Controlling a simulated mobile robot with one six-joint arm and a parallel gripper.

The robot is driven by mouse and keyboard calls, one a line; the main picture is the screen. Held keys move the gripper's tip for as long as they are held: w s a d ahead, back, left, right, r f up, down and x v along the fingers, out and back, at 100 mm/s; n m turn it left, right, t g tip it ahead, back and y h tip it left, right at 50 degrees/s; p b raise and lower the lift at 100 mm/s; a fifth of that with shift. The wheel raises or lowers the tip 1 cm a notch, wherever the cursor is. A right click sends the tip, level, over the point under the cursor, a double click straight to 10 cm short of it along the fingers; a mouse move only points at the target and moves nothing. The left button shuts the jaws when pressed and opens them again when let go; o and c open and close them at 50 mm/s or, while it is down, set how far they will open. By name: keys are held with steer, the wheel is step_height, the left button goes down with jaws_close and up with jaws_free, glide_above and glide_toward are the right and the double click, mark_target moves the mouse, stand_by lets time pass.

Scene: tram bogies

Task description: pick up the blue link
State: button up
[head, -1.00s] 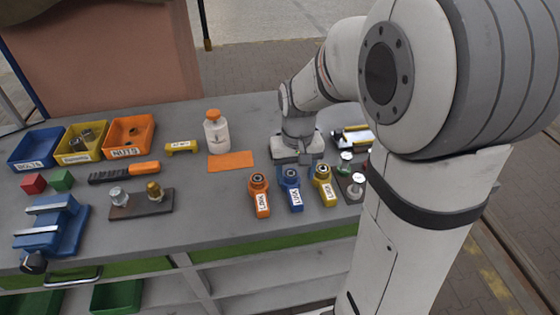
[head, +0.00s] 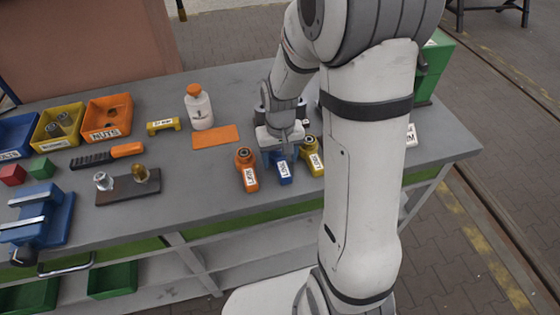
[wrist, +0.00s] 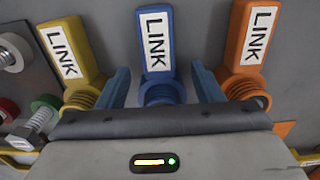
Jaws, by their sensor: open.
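The blue link (head: 283,172) lies on the grey bench between the orange link (head: 247,170) and the yellow link (head: 312,158). In the wrist view the blue link (wrist: 156,50) is in the middle, its white LINK label facing up. My gripper (head: 281,152) is open over the ring end of the blue link. In the wrist view its two blue fingers (wrist: 161,85) stand on either side of the blue link, with gaps to it. The gripper body hides part of the ring end.
The yellow link (wrist: 70,55) and orange link (wrist: 250,45) lie close beside the fingers. A white bottle (head: 200,108) and an orange mat (head: 215,137) are left of my gripper. The bench front edge is clear before the links.

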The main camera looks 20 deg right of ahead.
steer(key=shift+c, duration=0.6)
jaws_close()
